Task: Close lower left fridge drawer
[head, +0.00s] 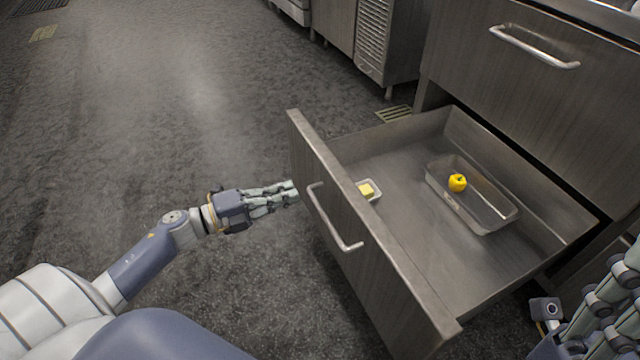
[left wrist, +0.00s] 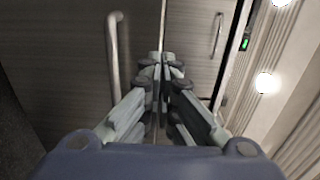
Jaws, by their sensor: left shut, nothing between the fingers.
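The lower left fridge drawer (head: 375,245) is pulled far out, with its metal inside showing and a curved handle (head: 334,220) on its front. My left gripper (head: 294,190) is shut and empty, with its fingertips close to the drawer front, left of the handle. I cannot tell whether they touch it. In the left wrist view the shut fingers (left wrist: 165,62) point at the drawer front (left wrist: 75,85), with the handle (left wrist: 115,60) to their left. My right gripper (head: 610,300) shows only in part at the lower right edge, beside the drawer; its fingertips are unclear.
In the drawer lie a metal tray (head: 490,217) with a yellow fruit (head: 457,183) and a small dish (head: 375,195) with a yellow block (head: 366,190). A shut drawer with a handle (head: 535,47) is above. The floor (head: 170,120) on the left is clear.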

